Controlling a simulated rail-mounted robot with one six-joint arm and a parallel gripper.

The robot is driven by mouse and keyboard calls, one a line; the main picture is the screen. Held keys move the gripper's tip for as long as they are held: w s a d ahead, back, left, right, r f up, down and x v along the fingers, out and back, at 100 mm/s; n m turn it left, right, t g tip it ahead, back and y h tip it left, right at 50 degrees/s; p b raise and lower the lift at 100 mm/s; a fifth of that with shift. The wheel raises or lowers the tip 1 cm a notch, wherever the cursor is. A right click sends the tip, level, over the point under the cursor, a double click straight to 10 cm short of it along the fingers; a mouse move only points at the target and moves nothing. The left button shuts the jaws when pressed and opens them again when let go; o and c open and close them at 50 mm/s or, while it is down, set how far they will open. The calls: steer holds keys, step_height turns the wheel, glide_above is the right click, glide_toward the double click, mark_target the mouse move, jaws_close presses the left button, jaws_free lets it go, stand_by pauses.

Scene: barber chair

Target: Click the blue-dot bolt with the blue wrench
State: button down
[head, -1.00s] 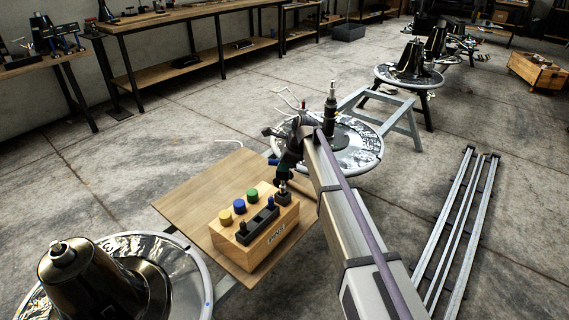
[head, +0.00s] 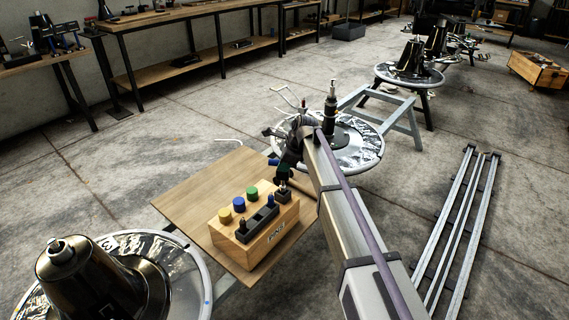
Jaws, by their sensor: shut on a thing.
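My gripper (head: 287,165) is beyond the front end of my arm, above the far right corner of a wooden block. It is small, dark and partly hidden by my arm. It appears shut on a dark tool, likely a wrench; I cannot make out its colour. The wooden block (head: 270,238) has yellow (head: 225,215), blue (head: 239,204) and green (head: 252,194) knobs on top, beside a dark holder (head: 258,223). A small blue piece (head: 270,201) shows at the holder's far end. I cannot make out the blue-dot bolt for certain.
The block stands on a brown board (head: 190,194). A round metal-covered disc (head: 365,155) with a dark upright part lies behind my gripper. Another disc with a dark cone (head: 95,283) is at the lower left. Metal rails (head: 460,235) lie on the right. Open floor surrounds these.

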steer(key=shift+f+b, duration=1.3)
steer(key=shift+f, duration=0.05)
steer(key=c, duration=0.8)
jaws_free()
steer(key=shift+c, duration=0.2)
steer(key=shift+r, duration=0.1)
steer(key=p+v, duration=1)
steer(key=shift+d+r, duration=0.2)
steer(key=shift+r, duration=0.1)
steer(key=shift+s, duration=0.1)
